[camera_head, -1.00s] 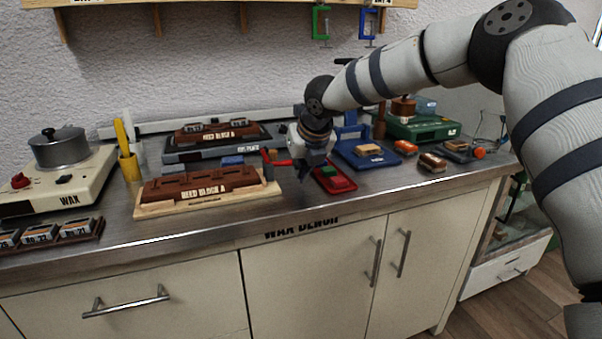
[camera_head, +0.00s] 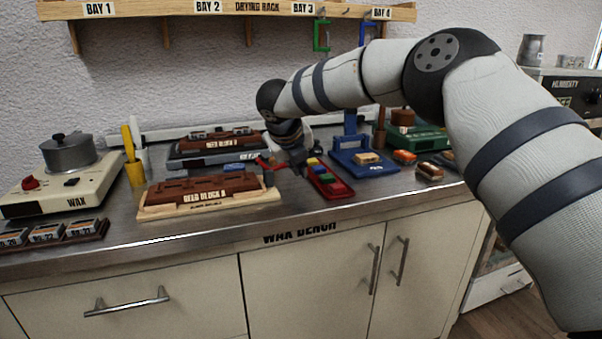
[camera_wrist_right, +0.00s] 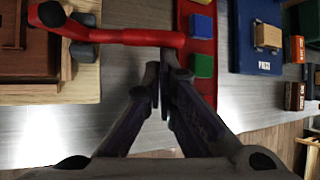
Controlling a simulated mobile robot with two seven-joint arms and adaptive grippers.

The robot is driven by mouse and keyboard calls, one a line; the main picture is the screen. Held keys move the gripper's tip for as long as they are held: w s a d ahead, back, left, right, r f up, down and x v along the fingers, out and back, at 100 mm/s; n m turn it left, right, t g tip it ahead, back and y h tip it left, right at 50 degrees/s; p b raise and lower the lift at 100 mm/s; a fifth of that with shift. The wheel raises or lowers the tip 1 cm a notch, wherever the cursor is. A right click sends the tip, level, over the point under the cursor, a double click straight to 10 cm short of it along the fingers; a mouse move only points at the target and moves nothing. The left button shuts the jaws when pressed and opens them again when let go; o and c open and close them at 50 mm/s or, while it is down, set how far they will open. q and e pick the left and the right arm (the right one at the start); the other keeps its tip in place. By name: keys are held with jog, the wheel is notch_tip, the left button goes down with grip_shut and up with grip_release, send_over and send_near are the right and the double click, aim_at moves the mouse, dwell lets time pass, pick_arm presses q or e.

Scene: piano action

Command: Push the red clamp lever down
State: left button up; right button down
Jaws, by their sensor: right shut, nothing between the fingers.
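The red clamp lever (camera_wrist_right: 125,37) runs across the upper part of the right wrist view, with a dark round end at its left. In the head view the lever (camera_head: 267,163) shows small at the right end of Reed Block A (camera_head: 200,187), partly hidden by my gripper. My right gripper (camera_wrist_right: 160,78) is shut and empty, its fingertips close by the lever's right part; I cannot tell whether they touch it. In the head view the right gripper (camera_head: 300,168) is just right of the lever, above the bench. My left gripper is not in view.
A red tray (camera_head: 340,191) with colored blocks lies just right of the gripper. A blue stand (camera_head: 375,168) is beyond it. A second reed block (camera_head: 215,137) sits behind. The bench front edge (camera_head: 300,221) is clear.

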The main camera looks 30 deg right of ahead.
jog(key=shift+w+a+r+n+h, duration=0.1)
jog(key=shift+a+r+n+h, duration=0.15)
jog(key=shift+r+h, duration=0.25)
jog(key=shift+w+a+r+n+h, duration=0.15)
jog(key=shift+r+n+h, duration=0.1)
jog(key=shift+h, duration=0.45)
jog(key=h, duration=0.1)
jog(key=a+r+n+h, duration=0.1)
jog(key=h+b, duration=0.1)
jog(key=h, duration=0.1)
jog(key=shift+w+a+r+n+g, duration=0.15)
jog(key=shift+a+r+n+g, duration=0.05)
jog(key=shift+a+n+g, duration=0.15)
jog(key=shift+r, duration=0.15)
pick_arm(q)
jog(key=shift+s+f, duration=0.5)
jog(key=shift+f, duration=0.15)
pick_arm(e)
jog(key=shift+r, duration=0.1)
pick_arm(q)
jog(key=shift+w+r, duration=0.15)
pick_arm(e)
jog(key=shift+r, duration=0.8)
